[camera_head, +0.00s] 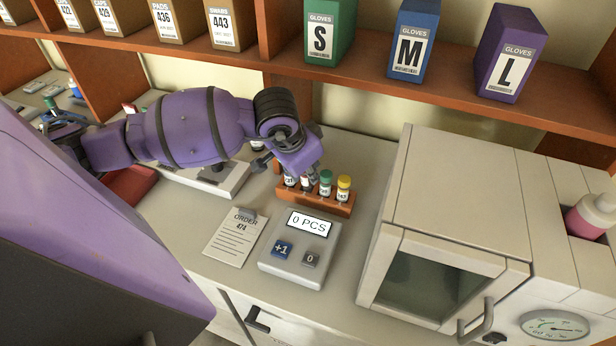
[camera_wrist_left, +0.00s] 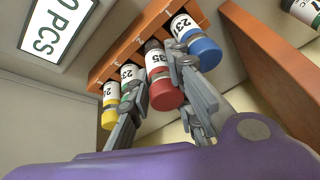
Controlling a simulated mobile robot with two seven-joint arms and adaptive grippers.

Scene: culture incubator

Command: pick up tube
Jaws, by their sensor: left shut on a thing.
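An orange-brown rack (camera_head: 318,203) holds a row of capped tubes; it also shows in the left wrist view (camera_wrist_left: 128,52). The green-capped tube (camera_head: 325,183) and yellow-capped tube (camera_head: 344,188) are clear in the head view. My left gripper (camera_head: 303,175) covers the caps of the other two. In the left wrist view, the fingers of that gripper (camera_wrist_left: 160,80) are closed around the red-capped tube (camera_wrist_left: 166,95), which still stands in the row. The blue-capped tube (camera_wrist_left: 203,52) is just outside one finger. The green-capped tube is partly hidden by the other finger. My right gripper is not in view.
A counter device (camera_head: 300,250) reading "0 PCS" stands in front of the rack, beside an order sheet (camera_head: 236,237). A white incubator (camera_head: 450,190) with a glass door stands to the right. A shelf with glove boxes (camera_head: 409,45) runs above and behind.

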